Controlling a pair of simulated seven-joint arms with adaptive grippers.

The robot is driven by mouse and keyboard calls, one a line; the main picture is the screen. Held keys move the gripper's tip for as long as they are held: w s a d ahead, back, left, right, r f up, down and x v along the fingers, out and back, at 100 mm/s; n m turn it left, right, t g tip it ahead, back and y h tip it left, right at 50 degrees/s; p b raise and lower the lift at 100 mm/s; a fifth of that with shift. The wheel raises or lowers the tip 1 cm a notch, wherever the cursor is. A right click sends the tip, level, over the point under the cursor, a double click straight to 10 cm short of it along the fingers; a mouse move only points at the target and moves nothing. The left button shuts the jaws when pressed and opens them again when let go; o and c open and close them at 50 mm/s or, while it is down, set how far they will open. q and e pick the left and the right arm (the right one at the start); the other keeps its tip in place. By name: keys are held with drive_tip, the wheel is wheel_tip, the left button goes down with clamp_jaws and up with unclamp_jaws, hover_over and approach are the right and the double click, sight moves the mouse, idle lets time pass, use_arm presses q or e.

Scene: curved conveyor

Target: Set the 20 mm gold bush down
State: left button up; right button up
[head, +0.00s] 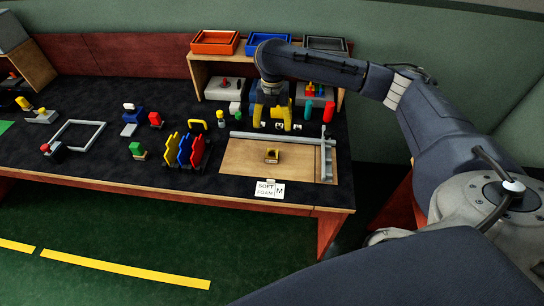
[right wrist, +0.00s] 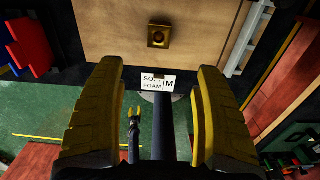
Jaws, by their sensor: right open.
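The gold bush (head: 271,155) sits on a tan board (head: 240,172), near its middle; in the right wrist view the bush (right wrist: 158,38) shows a dark round hole. My right gripper (head: 271,122) is open and empty, apart from the bush and farther back in the head view. Its two yellow fingers stand wide apart in the right wrist view (right wrist: 159,70), with the bush beyond their tips. The left arm is absent from the head view.
Grey rails (head: 326,158) line the board's back and right. A "SOFT FOAM" card and an M card (head: 279,190) are at its front edge. Blue, red and yellow upright pieces (head: 184,150) stand to the left. A shelf with bins (head: 268,43) is behind.

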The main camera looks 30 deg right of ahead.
sight(272, 154)
wheel_tip(272, 154, down, 17)
drive_tip(key=shift+w+f, duration=0.1)
drive_tip(key=shift+f, duration=0.05)
idle(0.8)
drive_tip(key=shift+c, duration=0.4)
clamp_jaws()
